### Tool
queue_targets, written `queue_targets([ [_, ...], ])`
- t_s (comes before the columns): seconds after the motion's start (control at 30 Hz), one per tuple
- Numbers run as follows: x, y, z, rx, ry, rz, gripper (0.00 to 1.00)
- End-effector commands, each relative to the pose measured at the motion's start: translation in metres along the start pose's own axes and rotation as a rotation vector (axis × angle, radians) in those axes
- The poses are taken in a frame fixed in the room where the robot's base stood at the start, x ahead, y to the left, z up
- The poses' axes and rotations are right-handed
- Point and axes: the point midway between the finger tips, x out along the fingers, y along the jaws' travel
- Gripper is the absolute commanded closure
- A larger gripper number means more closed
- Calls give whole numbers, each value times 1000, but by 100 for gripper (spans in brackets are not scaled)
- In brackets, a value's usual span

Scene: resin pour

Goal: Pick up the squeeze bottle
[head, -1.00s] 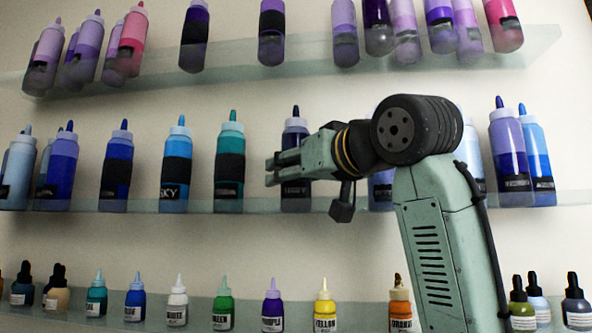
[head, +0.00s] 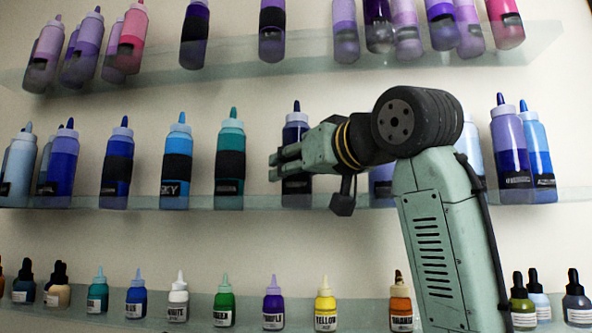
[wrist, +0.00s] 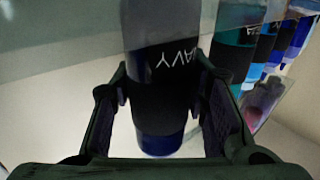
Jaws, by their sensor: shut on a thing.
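The squeeze bottle at my gripper is dark navy with a black band and a pointed dark blue tip (head: 296,123). It stands upright on the middle glass shelf in the head view. In the wrist view the bottle (wrist: 160,105) shows the letters "AVY" and sits between both fingers. My gripper (head: 284,164) reaches in from the right at the bottle's mid-height and is shut on it. In the wrist view, the gripper's fingertips (wrist: 160,85) are at the bottle's two sides. The fingers hide part of the bottle in the head view.
A teal bottle (head: 229,143) and a blue "SKY" bottle (head: 176,150) stand left of the navy one on the middle shelf (head: 80,201). Other bottles stand to the right, partly behind my arm. Shelves above and below hold more bottles, including a yellow one (head: 325,306).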

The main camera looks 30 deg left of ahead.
Motion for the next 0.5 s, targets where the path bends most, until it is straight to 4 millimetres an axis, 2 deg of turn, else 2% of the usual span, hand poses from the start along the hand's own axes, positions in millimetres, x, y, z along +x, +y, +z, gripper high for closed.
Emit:
queue_targets([
  [0.17,-1,-1,-14,-1,2,-1,94],
  [0.3,-1,-2,-35,-1,2,-1,94],
  [0.5,-24,-47,-34,-7,6,-2,94],
])
